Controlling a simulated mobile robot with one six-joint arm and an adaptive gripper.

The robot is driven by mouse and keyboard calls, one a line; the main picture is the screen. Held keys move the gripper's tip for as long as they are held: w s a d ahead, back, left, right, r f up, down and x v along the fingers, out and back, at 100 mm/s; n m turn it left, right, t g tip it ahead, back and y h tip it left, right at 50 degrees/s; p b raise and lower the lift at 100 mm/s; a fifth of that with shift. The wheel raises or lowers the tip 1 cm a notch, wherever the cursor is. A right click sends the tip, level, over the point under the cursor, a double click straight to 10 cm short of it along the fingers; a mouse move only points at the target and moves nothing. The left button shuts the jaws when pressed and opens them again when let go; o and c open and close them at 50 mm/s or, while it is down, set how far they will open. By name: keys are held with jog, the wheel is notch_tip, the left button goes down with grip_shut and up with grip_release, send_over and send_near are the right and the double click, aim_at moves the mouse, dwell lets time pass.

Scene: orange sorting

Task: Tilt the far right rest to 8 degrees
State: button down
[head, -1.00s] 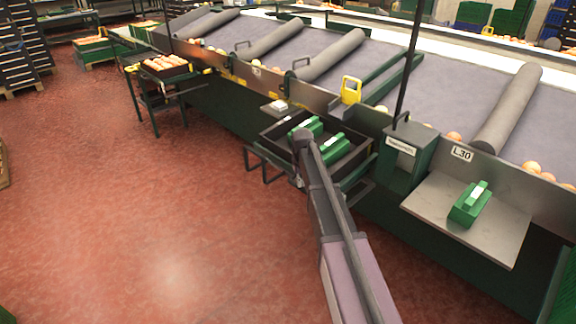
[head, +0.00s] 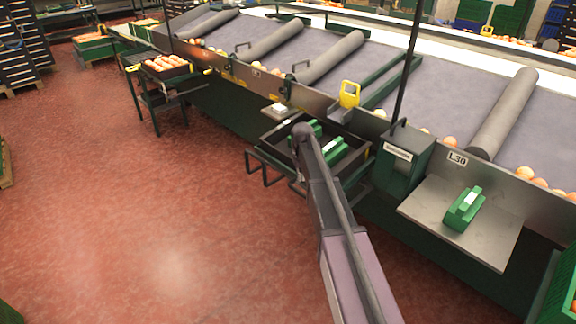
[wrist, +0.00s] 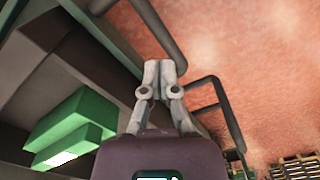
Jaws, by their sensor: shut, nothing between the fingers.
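A rest of dark tubes (head: 267,171) stands in front of the grading line and bears a dark crate (head: 262,132). Green blocks with white tops (head: 334,150) lie in the crate. My arm reaches over the crate and hides part of it, and my gripper is hidden in the head view. In the wrist view, my gripper (wrist: 164,66) is shut and empty, its fingertips close to a dark tube (wrist: 160,35). A bent tube (wrist: 228,112) stands to the right. I cannot tell whether the fingertips touch a tube. The rest's tilt angle cannot be read.
A second rest with a crate of oranges (head: 165,66) stands at the left. A dark green box (head: 400,165) and a grey side shelf (head: 486,235) with a green block (head: 464,208) are at the right. Red floor (head: 150,220) is clear at the left.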

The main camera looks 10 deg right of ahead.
notch_tip(320, 180, up, 4)
jog(key=p, duration=0.4)
jog(key=shift+r, duration=0.2)
dwell(0.4)
jog(key=s+m, duration=0.1)
jog(key=s, duration=2.9)
notch_tip(320, 180, up, 16)
jog(key=p, duration=1.6)
jog(key=shift+w+d, duration=0.3)
jog(key=shift+w, duration=0.05)
